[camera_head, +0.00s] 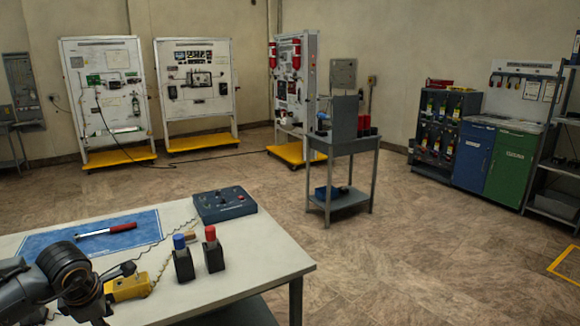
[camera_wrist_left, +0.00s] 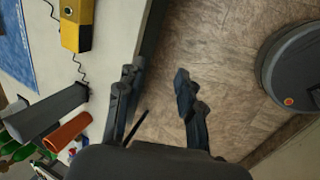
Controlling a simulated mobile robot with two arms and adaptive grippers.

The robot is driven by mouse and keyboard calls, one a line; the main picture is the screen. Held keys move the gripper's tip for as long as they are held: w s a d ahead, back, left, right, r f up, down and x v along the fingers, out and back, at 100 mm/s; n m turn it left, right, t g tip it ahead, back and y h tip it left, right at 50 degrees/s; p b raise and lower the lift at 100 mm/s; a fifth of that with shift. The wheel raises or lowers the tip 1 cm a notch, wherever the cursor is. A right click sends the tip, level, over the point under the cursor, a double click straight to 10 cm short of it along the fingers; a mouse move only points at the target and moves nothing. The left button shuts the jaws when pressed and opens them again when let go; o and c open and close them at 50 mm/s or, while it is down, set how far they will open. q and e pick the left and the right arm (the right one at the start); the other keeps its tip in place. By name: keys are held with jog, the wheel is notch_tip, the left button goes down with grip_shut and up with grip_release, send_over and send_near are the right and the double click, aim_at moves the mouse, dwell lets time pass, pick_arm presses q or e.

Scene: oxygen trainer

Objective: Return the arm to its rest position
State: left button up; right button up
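My left arm (camera_head: 65,275) reaches in from the lower left of the head view, over the near left part of the white table (camera_head: 262,268). Its fingers are hard to make out there. In the left wrist view my left gripper (camera_wrist_left: 158,86) is open, with two dark fingers spread apart. Nothing is between them but a view of the tiled floor and the table's edge. My right arm and right gripper are in neither view.
On the table lie a blue mat (camera_head: 75,247) with a red-handled tool (camera_head: 106,230), a yellow device (camera_head: 128,287), a control box (camera_head: 224,204) and two dark holders with blue (camera_head: 180,243) and red (camera_head: 210,234) tops. A grey cart (camera_head: 342,146) stands beyond. Floor right of the table is clear.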

pick_arm(q)
jog(key=w+d+f+n+t+h, duration=0.1)
jog(key=w+d+f+n+h, duration=0.1)
jog(key=d+f+n+h, duration=0.55)
jog(key=w+d+f+n+h, duration=0.1)
jog(key=d+f+n+h, duration=0.3)
jog(key=d+f, duration=0.6)
notch_tip(320, 180, down, 8)
jog(key=n+t, duration=0.6)
jog(key=n, duration=0.5)
jog(key=s+a+f+n+g+y, duration=0.1)
jog(key=s+a+f+n+y, duration=0.25)
jog(key=s+f+n, duration=0.6)
jog(key=s+a+f+n+g+y, duration=0.2)
jog(key=s+f+n+y, duration=0.35)
jog(key=s+f, duration=0.65)
jog(key=s+d+f+n+g, duration=0.1)
jog(key=s+f, duration=0.3)
jog(key=s, duration=0.5)
jog(key=s+d+f+n+g, duration=0.1)
jog(key=s+f+n+g, duration=0.2)
jog(key=s, duration=0.6)
jog(key=s+d+f+n+g, duration=0.1)
jog(key=s+f+n+g, duration=0.2)
jog(key=s, duration=0.6)
jog(key=shift+s+d+f+n+y, duration=0.3)
jog(key=shift+f+n+y, duration=0.15)
jog(key=shift+f+n, duration=0.3)
jog(key=shift+f, duration=0.1)
